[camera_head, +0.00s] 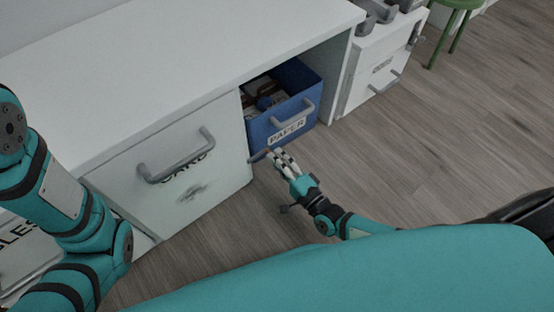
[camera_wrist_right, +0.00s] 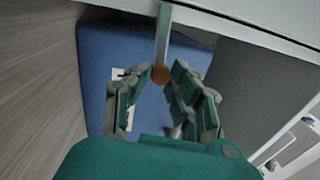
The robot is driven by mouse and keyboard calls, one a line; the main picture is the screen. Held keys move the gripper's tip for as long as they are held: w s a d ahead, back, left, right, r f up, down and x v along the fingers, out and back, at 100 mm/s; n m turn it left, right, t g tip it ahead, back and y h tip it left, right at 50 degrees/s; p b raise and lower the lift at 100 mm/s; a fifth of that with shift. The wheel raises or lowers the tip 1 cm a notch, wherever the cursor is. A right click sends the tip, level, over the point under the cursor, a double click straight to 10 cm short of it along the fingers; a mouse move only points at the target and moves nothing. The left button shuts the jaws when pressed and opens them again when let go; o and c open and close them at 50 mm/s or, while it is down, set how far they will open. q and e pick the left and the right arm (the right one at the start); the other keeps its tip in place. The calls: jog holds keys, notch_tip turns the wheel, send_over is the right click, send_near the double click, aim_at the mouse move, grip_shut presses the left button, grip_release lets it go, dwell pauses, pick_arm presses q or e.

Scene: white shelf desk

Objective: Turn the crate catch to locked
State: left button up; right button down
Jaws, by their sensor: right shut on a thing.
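The blue crate (camera_head: 257,131), with a "PAPER" label and a grey handle, sits in the open bay of the white desk. It also shows as a blue face in the wrist view (camera_wrist_right: 92,62). The catch is a slim grey bar (camera_head: 258,156) by the crate's lower left corner. In the wrist view the bar (camera_wrist_right: 163,35) ends in an orange-brown knob (camera_wrist_right: 160,74). My right gripper (camera_head: 277,153) is at the catch, its fingers (camera_wrist_right: 158,80) shut on either side of the knob end. My left arm shows at the left, but its gripper is out of view.
A white drawer front (camera_head: 220,160) with a grey handle (camera_head: 178,165) stands left of the crate. A white cabinet (camera_head: 372,75) with a handle stands to the right, and a green stool (camera_head: 455,20) farther back. The wooden floor in front is clear.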

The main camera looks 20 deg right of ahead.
jog(key=shift+f+m, duration=0.35)
jog(key=shift+m, duration=0.15)
jog(key=c, duration=1.2)
grip_release()
jog(key=shift+o, duration=0.2)
jog(key=shift+s, duration=0.1)
jog(key=v, duration=1.1)
jog(key=shift+s+d, duration=0.15)
jog(key=shift+s, duration=0.25)
jog(key=shift+f, duration=0.1)
